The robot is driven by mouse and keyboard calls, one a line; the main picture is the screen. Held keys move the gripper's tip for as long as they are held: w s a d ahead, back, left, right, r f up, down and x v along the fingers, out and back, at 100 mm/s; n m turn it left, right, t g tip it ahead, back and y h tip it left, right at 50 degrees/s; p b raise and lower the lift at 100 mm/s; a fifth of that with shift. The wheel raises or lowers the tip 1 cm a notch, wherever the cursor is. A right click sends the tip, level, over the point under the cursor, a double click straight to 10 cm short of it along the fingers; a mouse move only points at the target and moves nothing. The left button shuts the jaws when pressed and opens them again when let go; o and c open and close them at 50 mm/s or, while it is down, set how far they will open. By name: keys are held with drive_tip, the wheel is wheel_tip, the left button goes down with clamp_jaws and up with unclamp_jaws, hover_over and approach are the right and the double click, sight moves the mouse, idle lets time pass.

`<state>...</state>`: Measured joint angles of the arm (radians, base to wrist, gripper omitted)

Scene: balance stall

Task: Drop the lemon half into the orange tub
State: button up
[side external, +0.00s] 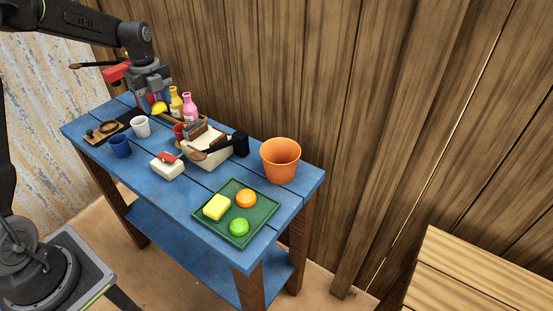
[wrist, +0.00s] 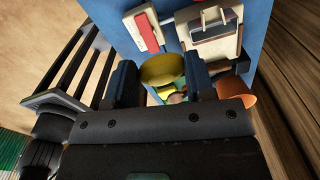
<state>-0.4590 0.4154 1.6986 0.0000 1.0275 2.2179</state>
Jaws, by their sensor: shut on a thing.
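The yellow lemon half (side external: 159,107) is held in my gripper (side external: 157,100), above the back left part of the blue table. In the wrist view the lemon half (wrist: 162,70) sits between the two fingers of my gripper (wrist: 163,80), which are shut on it. The orange tub (side external: 280,161) stands upright at the right back corner of the table, well to the right of my gripper. Part of the orange tub also shows in the wrist view (wrist: 262,97), at the right. The tub's floor is hidden.
A green tray (side external: 262,214) holds an orange, a lime and a yellow block. Cups (side external: 120,147) stand at the left.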

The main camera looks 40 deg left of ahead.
idle(0.5)
drive_tip(key=w+d, duration=0.9)
drive_tip(key=d, duration=0.5)
approach(285, 144)
drive_tip(key=s+d, duration=0.3)
drive_tip(key=s, duration=0.1)
drive_tip(key=shift+s+a+f, duration=0.1)
drive_tip(key=shift+f, duration=1.4)
drive_tip(key=shift+a+f, duration=0.1)
drive_tip(key=shift+f, duration=1.4)
drive_tip(key=o, duration=1)
drive_tip(key=shift+r, duration=0.1)
